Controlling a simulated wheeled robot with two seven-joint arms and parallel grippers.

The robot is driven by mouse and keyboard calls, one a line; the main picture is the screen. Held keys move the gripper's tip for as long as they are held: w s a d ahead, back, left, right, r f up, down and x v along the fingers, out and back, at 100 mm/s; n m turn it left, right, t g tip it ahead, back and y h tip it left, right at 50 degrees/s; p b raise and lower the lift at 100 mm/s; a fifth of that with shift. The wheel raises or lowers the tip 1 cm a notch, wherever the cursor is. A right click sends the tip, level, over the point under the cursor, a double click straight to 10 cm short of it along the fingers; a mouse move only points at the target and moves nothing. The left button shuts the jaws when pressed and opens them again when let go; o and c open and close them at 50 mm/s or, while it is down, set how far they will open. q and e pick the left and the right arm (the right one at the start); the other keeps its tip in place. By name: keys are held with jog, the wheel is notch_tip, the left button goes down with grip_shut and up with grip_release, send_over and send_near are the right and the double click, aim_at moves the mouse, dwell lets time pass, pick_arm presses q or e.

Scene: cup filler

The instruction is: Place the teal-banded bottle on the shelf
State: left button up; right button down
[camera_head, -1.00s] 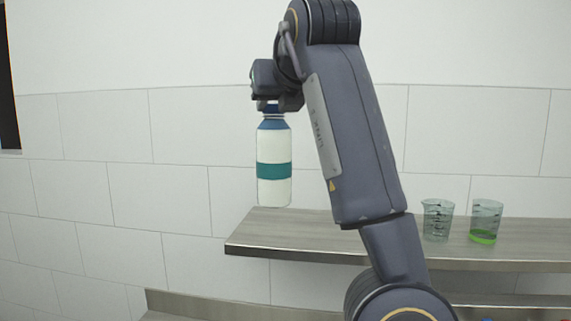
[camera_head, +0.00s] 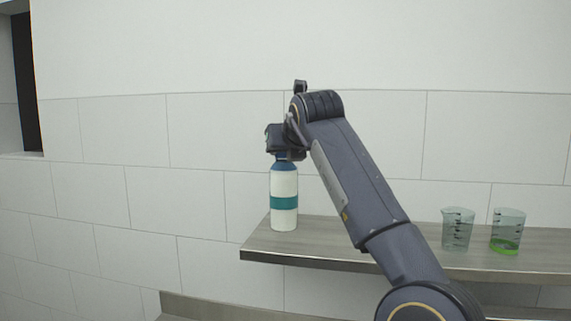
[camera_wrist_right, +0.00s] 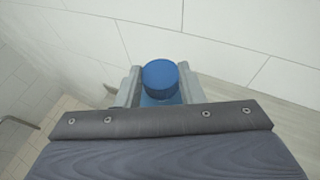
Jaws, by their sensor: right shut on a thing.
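The teal-banded bottle (camera_head: 284,187) is white with a teal band and a blue top. It is upright at the left end of the wooden shelf (camera_head: 330,238), its base overlapping the shelf top in the head view. I cannot tell for sure whether the base touches the shelf. My right gripper (camera_head: 284,157) is shut on the bottle's top from above. In the right wrist view the blue cap (camera_wrist_right: 160,77) sits between the two fingers (camera_wrist_right: 160,92). My left gripper is not in view.
Two clear measuring cups stand on the shelf to the right: an empty-looking one (camera_head: 457,230) and one with green liquid (camera_head: 507,233). A tiled wall (camera_head: 130,140) is behind the shelf. The shelf's left edge is close to the bottle.

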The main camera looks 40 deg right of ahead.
aim_at(286, 163)
jog(key=shift+d+f, duration=0.1)
jog(key=shift+f, duration=1.5)
jog(key=shift+f, duration=0.15)
jog(key=c, duration=1)
grip_release()
jog(key=shift+f, duration=0.1)
jog(key=shift+o, duration=0.2)
jog(key=shift+r, duration=0.3)
jog(key=v, duration=1.2)
jog(key=shift+f, duration=0.15)
